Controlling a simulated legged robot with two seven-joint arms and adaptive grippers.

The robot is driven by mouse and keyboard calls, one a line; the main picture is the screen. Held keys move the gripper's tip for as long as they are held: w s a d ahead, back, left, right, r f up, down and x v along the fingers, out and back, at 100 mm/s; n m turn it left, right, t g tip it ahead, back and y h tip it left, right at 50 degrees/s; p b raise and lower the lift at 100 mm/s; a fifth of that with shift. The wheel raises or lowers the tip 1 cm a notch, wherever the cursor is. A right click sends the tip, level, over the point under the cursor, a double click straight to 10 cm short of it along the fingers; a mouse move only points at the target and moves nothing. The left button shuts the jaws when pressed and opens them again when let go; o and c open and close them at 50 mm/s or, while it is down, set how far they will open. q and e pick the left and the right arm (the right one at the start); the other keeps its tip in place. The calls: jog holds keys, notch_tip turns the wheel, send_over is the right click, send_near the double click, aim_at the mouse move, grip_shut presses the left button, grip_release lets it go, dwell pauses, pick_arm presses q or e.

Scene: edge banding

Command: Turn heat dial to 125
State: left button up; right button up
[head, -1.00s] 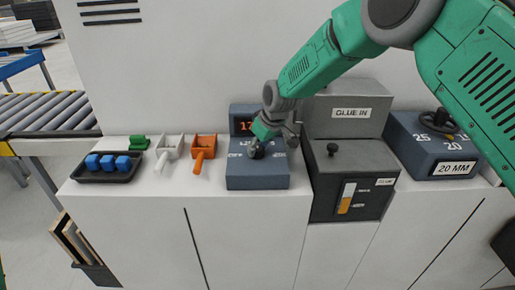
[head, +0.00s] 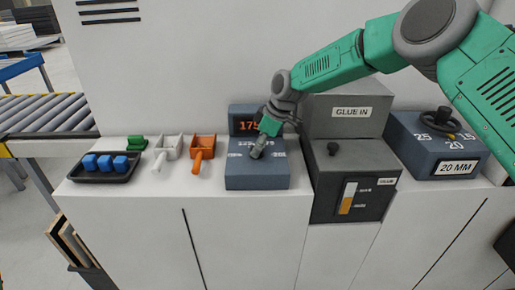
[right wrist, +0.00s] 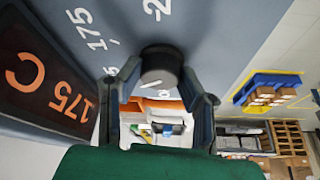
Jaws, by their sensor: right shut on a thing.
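The heat dial is a dark round knob (right wrist: 160,65) on a blue-grey control box (head: 257,178), and in the head view my gripper hides most of it. My right gripper (head: 258,150) comes down onto the box from above. In the right wrist view the two fingers of this gripper (right wrist: 158,74) are closed on opposite sides of the knob. The box's display (head: 246,126) shows orange digits 175, and in the wrist view the display (right wrist: 50,85) reads 175 C. White scale marks, 175 among them, surround the knob. My left gripper is not in view.
Right of the box stands a dark glue unit (head: 352,180) with its own small knob. Further right is a box labelled 20 MM (head: 440,150). To the left are an orange scoop (head: 202,150), a white scoop (head: 168,150) and a black tray (head: 105,175) with blue blocks.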

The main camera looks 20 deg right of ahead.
jog(key=shift+w+d, duration=0.1)
jog(key=o, duration=1.1)
jog(key=shift+d+r, duration=0.1)
jog(key=shift+r, duration=0.1)
jog(key=v, duration=1.1)
jog(key=shift+d+r, duration=0.1)
jog(key=shift+d, duration=0.05)
